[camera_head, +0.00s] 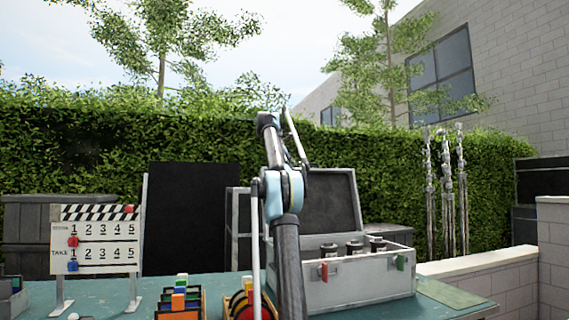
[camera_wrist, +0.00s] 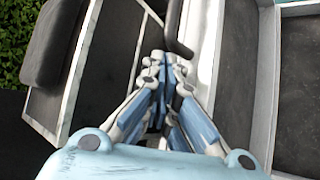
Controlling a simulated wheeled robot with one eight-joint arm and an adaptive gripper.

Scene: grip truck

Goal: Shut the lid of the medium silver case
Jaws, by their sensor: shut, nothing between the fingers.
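The silver case (camera_head: 365,285) stands on the table right of centre in the head view. Its lid (camera_head: 335,205) is raised, tilted back, with a dark lining. Several dark cylinders (camera_head: 354,247) show at the top of the case body. My arm crosses in front of the case's left part, and my gripper cannot be made out there. In the wrist view my gripper (camera_wrist: 168,62) is shut and empty, beside a dark bent bar (camera_wrist: 180,35). Pale-rimmed dark panels (camera_wrist: 240,70) lie to its right, seemingly part of the case; whether the fingers touch anything cannot be told.
The teal table (camera_head: 105,302) also holds a clapperboard-style board (camera_head: 95,240) at left and colourful block trays (camera_head: 180,303) in front. A dark upright panel (camera_head: 190,215) stands behind. A low white wall (camera_head: 490,265) is at right.

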